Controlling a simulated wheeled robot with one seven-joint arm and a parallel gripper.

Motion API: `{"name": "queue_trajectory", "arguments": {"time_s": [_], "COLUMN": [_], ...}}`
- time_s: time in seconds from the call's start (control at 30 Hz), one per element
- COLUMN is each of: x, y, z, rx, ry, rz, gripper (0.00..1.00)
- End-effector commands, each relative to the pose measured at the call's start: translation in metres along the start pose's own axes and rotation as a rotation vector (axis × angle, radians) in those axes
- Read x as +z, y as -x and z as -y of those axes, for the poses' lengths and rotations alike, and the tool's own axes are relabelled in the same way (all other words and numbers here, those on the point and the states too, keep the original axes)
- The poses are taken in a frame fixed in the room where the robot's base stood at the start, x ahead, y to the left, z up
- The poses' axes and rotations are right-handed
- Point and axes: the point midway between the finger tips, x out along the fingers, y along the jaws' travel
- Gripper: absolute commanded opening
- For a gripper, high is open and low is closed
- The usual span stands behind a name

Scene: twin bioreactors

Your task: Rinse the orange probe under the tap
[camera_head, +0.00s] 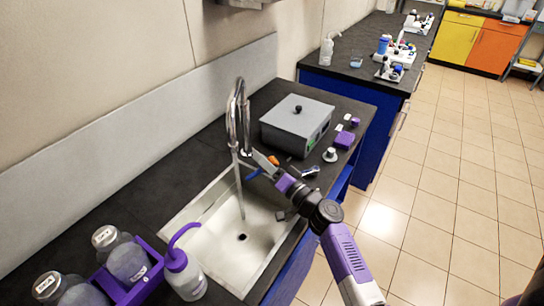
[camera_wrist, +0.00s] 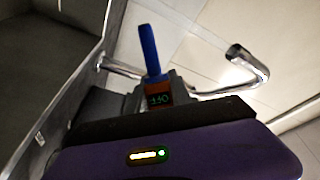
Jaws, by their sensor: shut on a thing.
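The orange probe (camera_head: 273,160) has an orange body and a blue end (camera_head: 252,173). My gripper (camera_head: 266,166) is shut on it above the sink's back right edge. In the wrist view, the probe's blue end (camera_wrist: 150,50) points away from my gripper, and its orange body (camera_wrist: 158,88) has a small lit display. The chrome tap (camera_head: 236,108) arches over the sink (camera_head: 222,222). A pale stream, like running water, falls from its spout into the basin. The probe's blue end appears just right of the stream; I cannot tell whether they touch. The tap (camera_wrist: 255,72) also shows in the wrist view.
A grey box-shaped device (camera_head: 297,122) stands on the counter behind the sink, with small purple and white items (camera_head: 345,140) to its right. A wash bottle (camera_head: 184,274) and a purple rack (camera_head: 150,286) of lidded bottles stand at front left. The tiled floor is clear.

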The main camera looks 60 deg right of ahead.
Motion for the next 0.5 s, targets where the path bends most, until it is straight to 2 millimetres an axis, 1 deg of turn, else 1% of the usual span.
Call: {"name": "queue_trajectory", "arguments": {"time_s": [0.1,0.2,0.5], "x": [0.01,0.02,0.04], "y": [-0.006,-0.011,-0.024], "z": [0.007,0.01,0.025], "rx": [0.0,-0.001,-0.001], "ry": [-0.001,0.0,-0.001], "rz": [0.002,0.002,0.001], "gripper": [0.0,0.0,0.0]}}
